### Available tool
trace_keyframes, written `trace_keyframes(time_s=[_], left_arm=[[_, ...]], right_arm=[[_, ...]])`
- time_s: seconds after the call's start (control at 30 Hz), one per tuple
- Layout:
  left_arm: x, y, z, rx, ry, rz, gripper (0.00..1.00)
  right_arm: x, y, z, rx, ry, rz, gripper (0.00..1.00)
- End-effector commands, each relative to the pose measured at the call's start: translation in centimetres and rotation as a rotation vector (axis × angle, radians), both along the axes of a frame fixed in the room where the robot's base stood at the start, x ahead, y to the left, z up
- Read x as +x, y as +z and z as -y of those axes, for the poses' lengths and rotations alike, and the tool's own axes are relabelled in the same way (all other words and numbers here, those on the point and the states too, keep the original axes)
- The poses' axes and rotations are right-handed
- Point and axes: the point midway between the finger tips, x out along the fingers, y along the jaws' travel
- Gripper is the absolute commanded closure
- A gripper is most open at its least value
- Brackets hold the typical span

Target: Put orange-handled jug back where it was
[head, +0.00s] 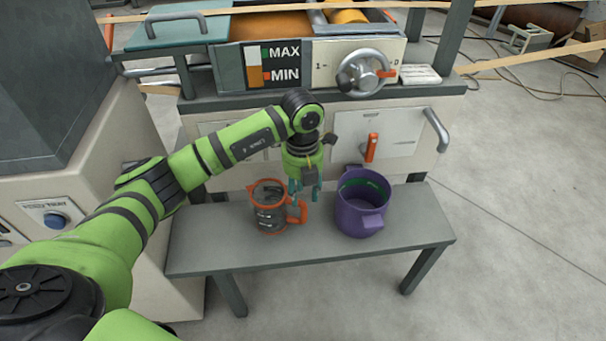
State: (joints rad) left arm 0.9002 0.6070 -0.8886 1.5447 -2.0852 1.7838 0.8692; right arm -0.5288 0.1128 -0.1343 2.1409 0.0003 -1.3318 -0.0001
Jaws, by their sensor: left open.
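The orange-handled jug (268,216) stands upright on the grey bench. It has a dark see-through body, an orange rim and an orange handle on its right side. My left gripper (304,196) points down just above and beside the handle, with its teal fingers open. Whether the fingers touch the handle cannot be told from this view. My right gripper is not in view.
A purple pot (361,212) stands on the bench (207,246) just right of the jug. Behind is the machine with a MAX/MIN gauge (271,64), a handwheel (362,73) and an orange lever (371,148). The bench's left and right ends are clear.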

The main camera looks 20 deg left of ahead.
Motion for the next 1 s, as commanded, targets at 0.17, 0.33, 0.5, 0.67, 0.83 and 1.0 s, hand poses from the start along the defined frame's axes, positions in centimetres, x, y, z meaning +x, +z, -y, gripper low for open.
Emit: trace_keyframes(time_s=[0.17, 0.33, 0.5, 0.67, 0.83, 1.0], left_arm=[[0.1, 3.2, -0.1, -0.001, 0.0, 0.002, 0.6], [0.1, 4.3, -0.1, 0.0, 0.0, -0.001, 0.6], [0.1, 4.4, -0.1, 0.0, 0.0, -0.001, 0.6], [0.1, 4.4, -0.1, 0.0, 0.0, -0.001, 0.6], [0.1, 4.4, -0.1, 0.0, 0.0, -0.001, 0.6], [0.1, 4.4, -0.1, 0.0, 0.0, -0.001, 0.6]], right_arm=[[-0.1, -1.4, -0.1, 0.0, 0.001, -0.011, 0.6], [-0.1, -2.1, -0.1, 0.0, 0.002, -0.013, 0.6], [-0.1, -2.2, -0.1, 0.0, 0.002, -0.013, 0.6], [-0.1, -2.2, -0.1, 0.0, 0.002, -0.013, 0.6], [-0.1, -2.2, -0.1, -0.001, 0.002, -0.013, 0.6], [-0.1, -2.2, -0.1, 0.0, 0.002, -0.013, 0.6]])
